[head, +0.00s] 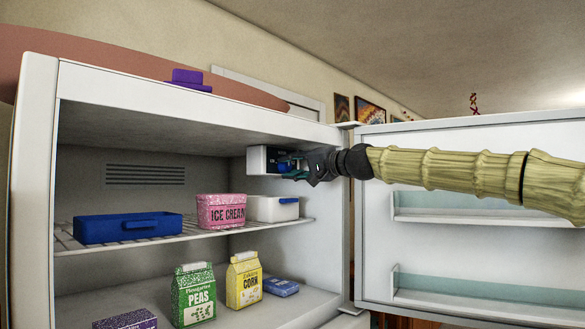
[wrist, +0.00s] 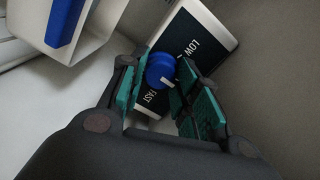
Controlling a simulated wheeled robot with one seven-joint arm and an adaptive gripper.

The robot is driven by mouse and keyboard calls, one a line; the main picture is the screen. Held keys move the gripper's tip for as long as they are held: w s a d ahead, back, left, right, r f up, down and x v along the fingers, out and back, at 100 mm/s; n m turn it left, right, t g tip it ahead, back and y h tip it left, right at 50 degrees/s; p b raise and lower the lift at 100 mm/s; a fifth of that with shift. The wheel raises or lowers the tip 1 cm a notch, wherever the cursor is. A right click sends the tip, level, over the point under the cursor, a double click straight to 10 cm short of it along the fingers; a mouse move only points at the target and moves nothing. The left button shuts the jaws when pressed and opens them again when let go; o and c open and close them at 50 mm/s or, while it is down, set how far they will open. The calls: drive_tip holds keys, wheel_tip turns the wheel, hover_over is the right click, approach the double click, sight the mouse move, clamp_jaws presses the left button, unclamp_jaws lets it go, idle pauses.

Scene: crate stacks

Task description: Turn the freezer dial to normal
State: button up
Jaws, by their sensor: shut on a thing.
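The freezer dial (wrist: 160,68) is a round blue knob with a white pointer mark, on a dark panel (wrist: 199,28) that reads LOW at one end and FAST at the other. Any label between them is hidden by the knob and a finger. The mark lies on the knob's lower right side in the wrist view. My gripper (wrist: 164,70) is shut on the dial, one finger on each side. In the head view my gripper (head: 291,166) reaches in from the right to the white control box (head: 257,159) on the freezer's right inner wall, mostly covering the dial.
The freezer door (head: 450,155) stands open at right, behind my arm. Below the box, the wire shelf (head: 190,237) holds a white bin (head: 264,210), a pink ice cream tub (head: 220,212) and a blue tray (head: 115,230). Peas (head: 194,297) and corn (head: 243,282) cartons stand lower.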

drive_tip(key=o, duration=1.1)
drive_tip(key=shift+c, duration=0.2)
drive_tip(key=v, duration=1.2)
